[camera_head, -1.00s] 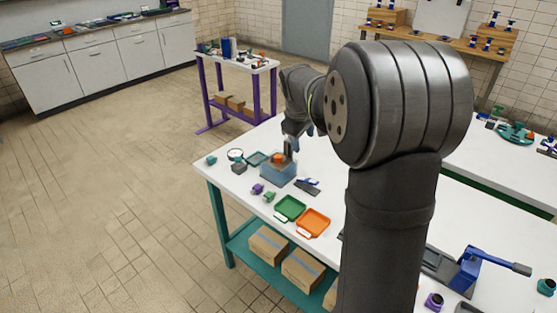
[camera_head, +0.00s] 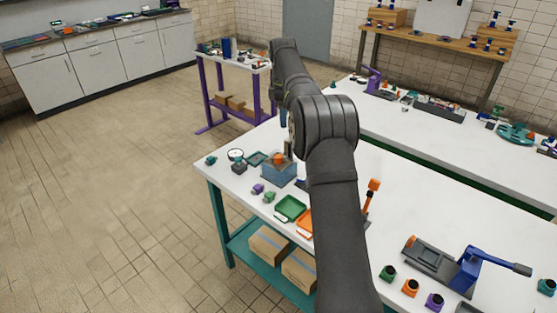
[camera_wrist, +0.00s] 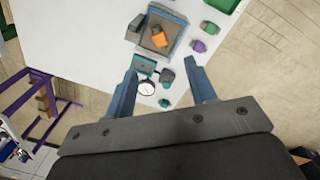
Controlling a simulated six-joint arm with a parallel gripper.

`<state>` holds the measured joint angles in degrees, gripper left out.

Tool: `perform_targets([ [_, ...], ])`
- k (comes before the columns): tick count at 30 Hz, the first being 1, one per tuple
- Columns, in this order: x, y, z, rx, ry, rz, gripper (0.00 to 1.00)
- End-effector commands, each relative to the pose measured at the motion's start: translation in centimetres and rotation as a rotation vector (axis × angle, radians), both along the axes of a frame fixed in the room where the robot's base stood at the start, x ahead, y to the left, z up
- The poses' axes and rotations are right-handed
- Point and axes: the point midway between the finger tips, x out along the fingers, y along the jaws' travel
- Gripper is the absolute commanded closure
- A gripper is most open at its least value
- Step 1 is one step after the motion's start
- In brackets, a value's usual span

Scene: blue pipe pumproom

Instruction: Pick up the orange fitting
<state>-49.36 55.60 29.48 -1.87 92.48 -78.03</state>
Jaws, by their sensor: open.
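An orange fitting (camera_head: 278,158) sits in a blue open bin (camera_head: 285,177) near the far left corner of the white table. In the wrist view the orange fitting (camera_wrist: 159,39) lies inside the bin (camera_wrist: 180,19), beside a grey part. My gripper (camera_wrist: 161,70) is open and empty, above the table, with the bin beyond its fingertips. In the head view my arm hides most of the gripper. Another orange piece with a dark opening (camera_head: 411,287) stands at the near side of the table.
A round white dial (camera_wrist: 147,86) and teal parts (camera_wrist: 143,65) lie below my fingers in the wrist view. Green (camera_head: 290,208) and orange (camera_head: 305,224) trays are nearer. A blue-handled press (camera_head: 468,268) stands at right. A second white table (camera_head: 440,137) is behind.

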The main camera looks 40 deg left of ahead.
Motion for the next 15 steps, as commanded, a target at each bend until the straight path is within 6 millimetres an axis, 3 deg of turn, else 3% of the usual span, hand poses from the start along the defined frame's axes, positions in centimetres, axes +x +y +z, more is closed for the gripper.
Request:
perform_targets([
  [8,0.3,1.4,-0.8,-0.016,0.052,0.135,0.49],
  [11,0.2,1.4,-1.9,-0.018,0.055,0.140,0.49],
  [15,0.2,1.4,-4.9,-0.018,0.056,0.139,0.49],
])
